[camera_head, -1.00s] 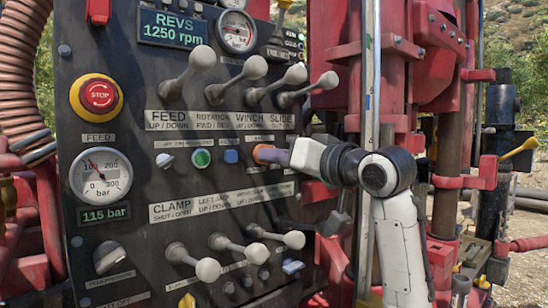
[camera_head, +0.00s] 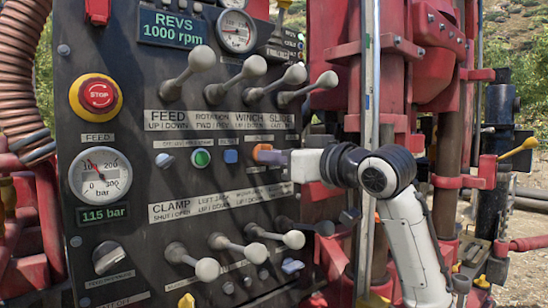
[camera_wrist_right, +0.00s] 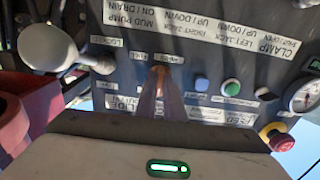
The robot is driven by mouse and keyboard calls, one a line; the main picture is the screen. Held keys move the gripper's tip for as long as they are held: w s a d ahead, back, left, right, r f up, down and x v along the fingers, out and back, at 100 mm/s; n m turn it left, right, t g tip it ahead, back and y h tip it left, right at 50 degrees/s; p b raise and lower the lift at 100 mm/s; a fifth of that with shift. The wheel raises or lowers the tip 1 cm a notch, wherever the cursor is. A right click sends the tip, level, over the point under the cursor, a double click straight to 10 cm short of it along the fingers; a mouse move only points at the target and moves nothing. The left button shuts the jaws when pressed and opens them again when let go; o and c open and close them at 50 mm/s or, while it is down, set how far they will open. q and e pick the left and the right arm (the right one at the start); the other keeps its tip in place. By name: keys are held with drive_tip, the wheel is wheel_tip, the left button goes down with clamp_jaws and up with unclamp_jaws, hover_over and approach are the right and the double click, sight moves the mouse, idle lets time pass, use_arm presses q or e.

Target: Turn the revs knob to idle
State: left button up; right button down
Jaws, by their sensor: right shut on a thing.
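The revs knob is a small orange knob (camera_head: 262,150) on the dark control panel (camera_head: 130,200), right of the blue button. My right gripper (camera_head: 273,157) reaches it from the right and is shut on it. In the right wrist view the fingers (camera_wrist_right: 160,88) pinch the orange knob (camera_wrist_right: 161,69), which shows at their tips. The fingers hide part of the knob, and the small labels around it are hard to read. The revs display (camera_head: 172,28) reads 1000 rpm. My left gripper is not in view.
A row of levers (camera_head: 254,67) stands out above the knob and another row (camera_head: 243,248) below it. A green button (camera_head: 201,158) and a blue button (camera_head: 231,156) sit left of it. A red stop button (camera_head: 98,95) is farther left.

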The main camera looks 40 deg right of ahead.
drive_tip(key=shift+r, duration=0.1)
drive_tip(key=c, duration=1.9)
unclamp_jaws()
drive_tip(key=shift+o, duration=0.2)
drive_tip(key=s+b, duration=0.2)
drive_tip(key=s, duration=0.8)
drive_tip(key=shift+s+d+b, duration=0.2)
drive_tip(key=shift+d+b, duration=0.1)
drive_tip(key=shift+d, duration=0.15)
